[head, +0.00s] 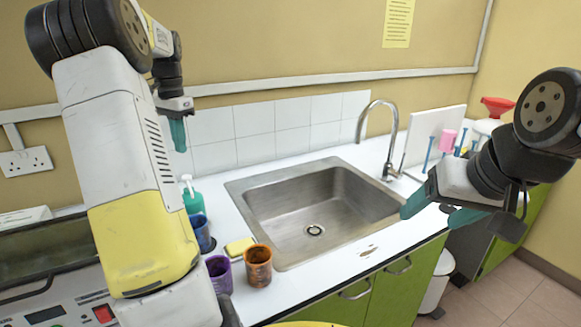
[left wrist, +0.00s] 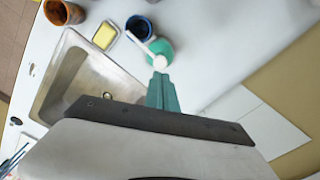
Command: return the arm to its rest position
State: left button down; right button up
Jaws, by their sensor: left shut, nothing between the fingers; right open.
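My left gripper (head: 178,135) is raised in front of the tiled wall, above the green soap bottle, with its teal fingers shut and nothing between them. Its closed fingers also show in the left wrist view (left wrist: 162,92). My left arm is bent and fills the left of the head view. My right gripper (head: 433,208) is at the right, over the counter's front right edge, with its teal fingers apart and empty.
A steel sink (head: 315,205) with a tap (head: 388,140) is set in the white counter. A green soap bottle (head: 192,198), blue cup (head: 201,232), purple cup (head: 220,272), rusty brown cup (head: 258,266) and yellow sponge (head: 240,246) stand left of it. A machine (head: 50,280) is at lower left.

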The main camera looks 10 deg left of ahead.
pick_arm(q)
jog(key=s+d+r+t, duration=0.1)
jog(key=s+d+r, duration=0.2)
jog(key=d, duration=0.5)
jog(key=s+d+r+t, duration=0.2)
jog(key=s+d, duration=0.1)
jog(key=d, duration=0.6)
jog(key=s+d+f+n+t+h, duration=0.2)
jog(key=s+d+f+n+t, duration=0.1)
jog(key=s+d, duration=1)
jog(key=shift+s+d+f, duration=0.4)
jog(key=shift+s+f, duration=0.25)
jog(key=shift+s, duration=0.25)
